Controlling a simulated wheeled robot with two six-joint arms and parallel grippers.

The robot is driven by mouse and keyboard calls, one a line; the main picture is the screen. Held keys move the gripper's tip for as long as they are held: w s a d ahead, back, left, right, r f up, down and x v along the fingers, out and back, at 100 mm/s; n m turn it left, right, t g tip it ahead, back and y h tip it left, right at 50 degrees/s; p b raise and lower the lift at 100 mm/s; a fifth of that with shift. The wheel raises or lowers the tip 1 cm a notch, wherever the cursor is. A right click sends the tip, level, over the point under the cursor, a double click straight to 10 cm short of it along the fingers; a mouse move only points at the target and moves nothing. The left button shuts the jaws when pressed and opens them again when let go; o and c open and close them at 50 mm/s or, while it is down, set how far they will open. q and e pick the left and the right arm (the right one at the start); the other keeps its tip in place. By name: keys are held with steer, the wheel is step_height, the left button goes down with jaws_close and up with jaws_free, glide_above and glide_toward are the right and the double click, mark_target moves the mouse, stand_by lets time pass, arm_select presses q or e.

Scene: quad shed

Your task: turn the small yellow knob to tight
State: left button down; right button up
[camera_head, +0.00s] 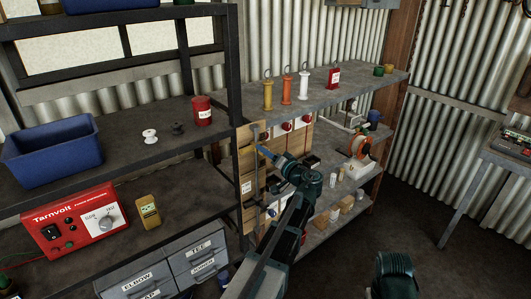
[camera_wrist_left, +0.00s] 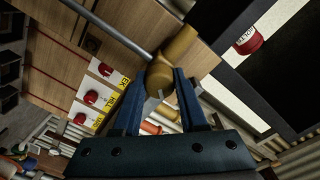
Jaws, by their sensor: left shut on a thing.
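The small yellow knob (camera_wrist_left: 160,76) shows in the left wrist view as a rounded brass-yellow piece at the end of a brass fitting. A grey pipe (camera_wrist_left: 112,28) runs up to the fitting along a wooden board (camera_head: 247,183). My left gripper (camera_wrist_left: 159,84) has its two blue fingers on either side of the knob and is shut on it. In the head view my left gripper (camera_head: 263,150) reaches the upper part of the board, and the knob is too small to make out there. No tight mark is readable.
Red knobs (camera_wrist_left: 91,97) on white plates sit close beside the fitting. The left bench holds a blue bin (camera_head: 52,151), a red Tarnvolt box (camera_head: 75,227) and a yellow meter (camera_head: 149,211). Coloured cylinders, one orange (camera_head: 287,90), stand on the rear shelf.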

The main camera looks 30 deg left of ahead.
arm_select(q)
steer(key=m, duration=0.5)
steer(key=shift+m, duration=2.4)
steer(key=shift+c, duration=2.2)
jaws_free()
steer(key=shift+g, duration=0.3)
steer(key=shift+d, duration=0.1)
steer(key=v, duration=1.3)
steer(key=shift+d, duration=0.35)
steer(key=shift+s+f, duration=0.15)
